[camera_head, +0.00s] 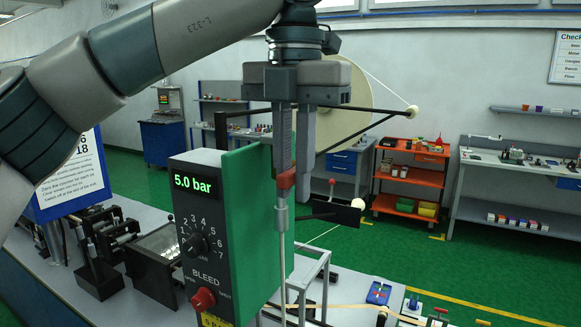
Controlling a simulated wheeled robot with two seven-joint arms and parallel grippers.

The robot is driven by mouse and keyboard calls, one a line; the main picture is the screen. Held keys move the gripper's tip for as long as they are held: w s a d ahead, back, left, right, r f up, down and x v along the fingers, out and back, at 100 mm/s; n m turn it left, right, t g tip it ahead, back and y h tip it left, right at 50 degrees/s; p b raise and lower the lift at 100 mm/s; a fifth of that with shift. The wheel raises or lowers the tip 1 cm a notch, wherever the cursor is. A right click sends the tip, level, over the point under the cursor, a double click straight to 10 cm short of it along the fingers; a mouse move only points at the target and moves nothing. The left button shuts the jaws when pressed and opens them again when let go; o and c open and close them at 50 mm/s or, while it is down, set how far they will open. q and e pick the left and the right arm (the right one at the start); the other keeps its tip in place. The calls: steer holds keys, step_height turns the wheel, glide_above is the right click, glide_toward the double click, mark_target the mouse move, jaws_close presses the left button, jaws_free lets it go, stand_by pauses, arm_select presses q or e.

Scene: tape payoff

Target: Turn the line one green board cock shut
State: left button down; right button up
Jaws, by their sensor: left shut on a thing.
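The green board (258,175) stands on the bench, with a dark grey panel (205,245) on its near face reading 5.0 bar. At its right edge is a cock with a red handle (286,181) on a grey metal body and a thin vertical pipe (283,250). My left gripper (295,183) comes down from above, its fingers pointing down. It is shut at the red handle, and the fingers hide part of it. The handle's exact angle is hard to tell. My right gripper is out of the frame.
A large cream reel (340,105) stands behind my gripper, with dark arms reaching right. Black rollers (105,235) stand left on the bench. An orange cart (408,180) stands farther back on green floor.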

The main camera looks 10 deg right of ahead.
arm_select(q)
steer(key=shift+r, duration=0.1)
steer(key=c, duration=2.1)
jaws_free()
steer(key=shift+o, duration=0.3)
steer(key=shift+w, duration=0.1)
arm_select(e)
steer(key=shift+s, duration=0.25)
